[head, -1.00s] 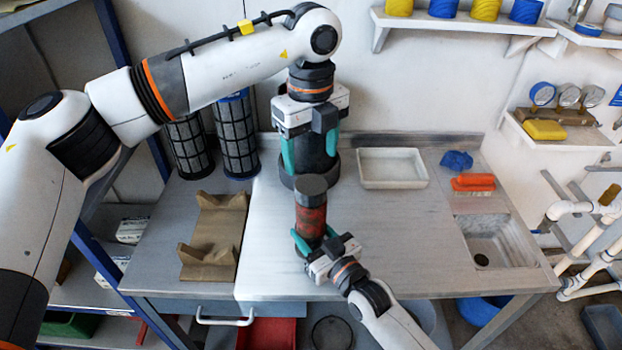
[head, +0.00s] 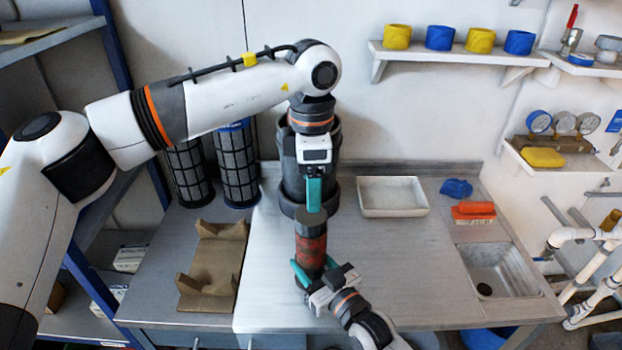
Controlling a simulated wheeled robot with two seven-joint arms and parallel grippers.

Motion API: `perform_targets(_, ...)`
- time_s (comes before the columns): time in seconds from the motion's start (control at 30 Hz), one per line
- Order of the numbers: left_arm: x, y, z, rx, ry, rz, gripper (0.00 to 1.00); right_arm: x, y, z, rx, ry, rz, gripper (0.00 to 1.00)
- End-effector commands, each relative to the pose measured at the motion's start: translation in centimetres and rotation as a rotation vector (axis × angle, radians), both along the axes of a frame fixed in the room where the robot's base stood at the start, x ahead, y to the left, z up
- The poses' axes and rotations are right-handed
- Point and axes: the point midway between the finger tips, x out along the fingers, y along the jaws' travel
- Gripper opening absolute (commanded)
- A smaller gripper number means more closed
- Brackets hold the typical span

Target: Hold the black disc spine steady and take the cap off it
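The disc spine (head: 311,247) stands upright near the front middle of the bench; its stack looks dark red rather than black. A dark grey round cap (head: 305,217) sits on its top. My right gripper (head: 317,270) comes from the front, its teal fingers on either side of the stack's lower part, shut on it. My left gripper (head: 314,205) points straight down with its tips at the cap's top. It is seen edge-on with one teal finger showing, so its opening is hidden. I cannot tell whether it touches the cap.
A dark grey housing (head: 291,190) stands close behind my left gripper. A brown cradle (head: 211,268) and two mesh cartridges (head: 238,165) are left. A white tray (head: 362,205), blue cloth (head: 456,188), orange brush (head: 473,210) and sink (head: 487,262) are right. Bench between spine and sink is clear.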

Motion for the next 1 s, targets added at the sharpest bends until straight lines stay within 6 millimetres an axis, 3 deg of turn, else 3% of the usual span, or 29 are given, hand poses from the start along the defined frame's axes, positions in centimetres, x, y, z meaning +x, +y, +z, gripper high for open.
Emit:
perform_targets(0.7,0.05,0.07,0.04,0.0,0.0,-1.523,0.71,-0.02,-0.03,-0.13,-0.002,0.002,0.0,0.0)
perform_targets(1.0,0.06,0.09,0.02,-0.001,0.0,-1.961,0.71,-0.02,-0.03,-0.14,-0.002,0.002,0.0,0.0)
